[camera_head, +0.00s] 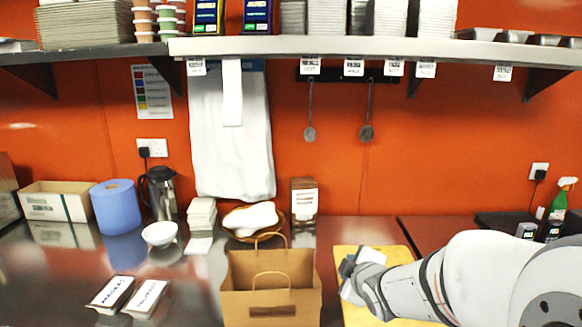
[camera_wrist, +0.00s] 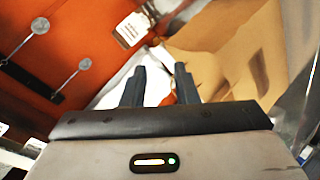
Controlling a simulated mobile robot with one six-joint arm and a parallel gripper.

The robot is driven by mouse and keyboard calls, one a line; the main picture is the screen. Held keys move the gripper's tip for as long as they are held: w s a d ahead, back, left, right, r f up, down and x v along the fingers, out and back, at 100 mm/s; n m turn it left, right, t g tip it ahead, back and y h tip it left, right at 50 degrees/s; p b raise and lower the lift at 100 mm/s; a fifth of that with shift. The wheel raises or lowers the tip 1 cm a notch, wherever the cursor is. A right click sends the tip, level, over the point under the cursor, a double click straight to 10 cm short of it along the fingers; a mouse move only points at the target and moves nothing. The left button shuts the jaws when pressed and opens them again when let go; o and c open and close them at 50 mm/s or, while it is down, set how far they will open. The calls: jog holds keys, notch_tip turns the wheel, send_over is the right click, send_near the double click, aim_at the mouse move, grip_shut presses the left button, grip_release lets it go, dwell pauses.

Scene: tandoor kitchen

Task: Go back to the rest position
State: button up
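My arm reaches in from the right in the head view. My gripper (camera_head: 347,268) is above the yellow board (camera_head: 402,323), just right of the brown paper bag (camera_head: 270,307). In the wrist view, the two dark fingers of my gripper (camera_wrist: 160,70) are apart, with nothing held between them. The paper bag (camera_wrist: 245,50) shows beyond the fingers at the upper right of the wrist view.
Two labelled containers (camera_head: 130,296) lie on the counter at left. A white bowl (camera_head: 159,234), a flask (camera_head: 162,195), a blue paper roll (camera_head: 116,207) and a basket (camera_head: 236,232) stand behind. A shelf (camera_head: 350,46) overhangs. A spray bottle (camera_head: 559,203) is at right.

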jog(key=s+d+m+g+h, duration=0.1)
jog(key=s+m+g, duration=0.8)
jog(key=s, duration=1.4)
jog(key=m, duration=0.4)
jog(key=shift+s+d+h, duration=0.3)
jog(key=shift+d, duration=0.1)
jog(key=shift+f, duration=0.1)
